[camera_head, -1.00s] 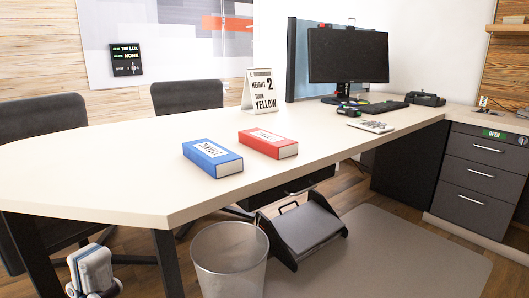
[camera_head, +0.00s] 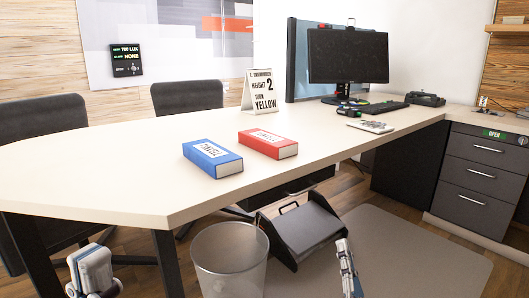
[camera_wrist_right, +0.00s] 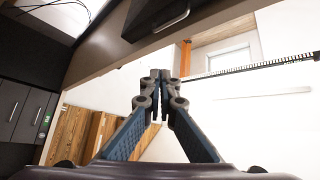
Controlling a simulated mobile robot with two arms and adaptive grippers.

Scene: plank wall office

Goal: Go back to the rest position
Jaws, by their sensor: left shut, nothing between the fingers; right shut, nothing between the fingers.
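My left gripper (camera_head: 92,272) is at the lower left of the head view, below the near edge of the desk; only part of it shows. It looks empty. My right gripper (camera_head: 347,266) is at the bottom of the head view, right of the waste bin and in front of the desk. In the right wrist view its two fingers (camera_wrist_right: 160,76) meet at the tips with nothing between them. Both grippers are shut and apart from the desk objects.
A light desk (camera_head: 110,165) bears a blue binder (camera_head: 221,168), a red binder (camera_head: 278,148), a sign (camera_head: 259,92) and a monitor (camera_head: 347,55). A mesh bin (camera_head: 229,262) and a black tilted footrest (camera_head: 303,228) stand on the floor. Drawers (camera_head: 482,175) stand at right.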

